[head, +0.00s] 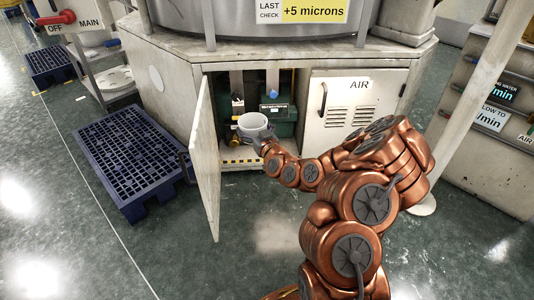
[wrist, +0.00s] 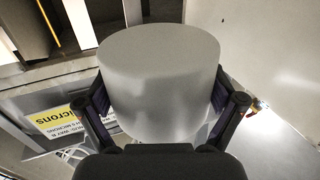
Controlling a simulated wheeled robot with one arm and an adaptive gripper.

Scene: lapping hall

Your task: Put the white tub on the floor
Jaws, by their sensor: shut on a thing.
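The white tub (head: 254,125) is in the head view at the open doorway of the cabinet under the large machine. My gripper (head: 265,142) is at the tub's near right side, partly hidden by my own arm. In the wrist view the tub (wrist: 160,75) fills the middle, and the two dark fingers of my gripper (wrist: 161,100) press on its left and right sides. The tub is held; whether its base touches anything cannot be seen. The green floor (head: 265,205) is open in front of the cabinet.
The cabinet's left door (head: 205,160) stands open toward me. A dark green box (head: 281,115) is inside, behind the tub. The AIR door (head: 340,112) is shut. A blue pallet (head: 125,160) lies on the floor at left. A yellow-black strip (head: 240,161) marks the cabinet sill.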

